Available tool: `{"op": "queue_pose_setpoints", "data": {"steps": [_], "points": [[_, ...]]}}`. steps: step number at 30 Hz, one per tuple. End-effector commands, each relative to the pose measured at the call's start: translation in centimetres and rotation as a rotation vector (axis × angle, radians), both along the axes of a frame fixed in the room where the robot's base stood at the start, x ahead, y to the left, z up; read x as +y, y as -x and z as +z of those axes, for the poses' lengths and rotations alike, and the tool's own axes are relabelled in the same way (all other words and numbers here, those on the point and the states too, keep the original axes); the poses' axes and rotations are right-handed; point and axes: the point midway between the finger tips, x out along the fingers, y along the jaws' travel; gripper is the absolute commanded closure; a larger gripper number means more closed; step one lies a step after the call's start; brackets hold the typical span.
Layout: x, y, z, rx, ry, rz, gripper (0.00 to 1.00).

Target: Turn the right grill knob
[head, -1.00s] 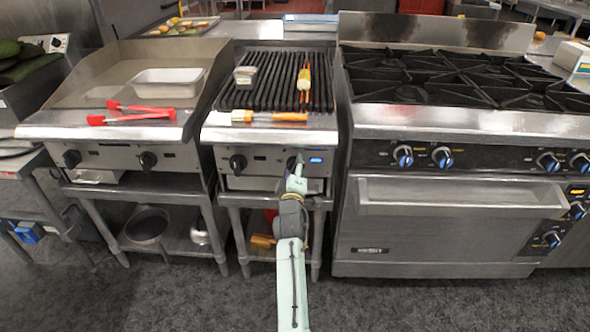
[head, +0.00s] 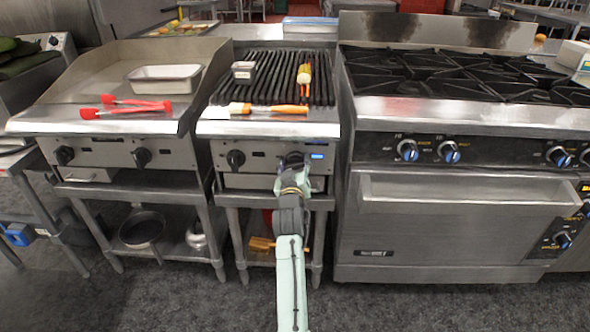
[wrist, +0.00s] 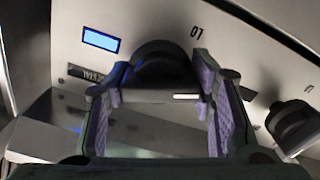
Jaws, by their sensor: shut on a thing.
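The right grill knob (head: 291,159) is a black round knob on the front panel of the middle grill, left of a small lit blue display (head: 317,156). In the wrist view the knob (wrist: 160,68) sits between the two purple-padded fingers. My gripper (wrist: 157,92) is shut on it, with a pad at each side. In the head view my gripper (head: 292,176) reaches up to the knob from below and partly hides it. The left grill knob (head: 236,159) is free; it also shows at the right of the wrist view (wrist: 292,124).
A brush (head: 268,109) lies on the grill's front ledge. A griddle (head: 90,148) with red tongs (head: 125,107) stands at the left, a burner range (head: 440,115) at the right. The range's oven handle (head: 460,203) juts out beside my arm. The floor in front is clear.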

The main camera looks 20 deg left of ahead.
Motion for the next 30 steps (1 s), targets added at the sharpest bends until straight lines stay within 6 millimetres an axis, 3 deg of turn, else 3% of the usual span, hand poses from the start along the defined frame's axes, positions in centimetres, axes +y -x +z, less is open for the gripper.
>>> {"op": "queue_pose_setpoints", "data": {"steps": [12,28,29,30], "points": [[0.04,0.01,-0.08,0.049,-0.170,0.001,0.78],[0.04,0.01,-0.03,0.056,-0.190,0.001,0.78],[0.04,0.01,-0.03,0.056,-0.190,0.001,0.49],[0.04,0.01,-0.03,0.056,-0.190,0.001,0.47]]}}
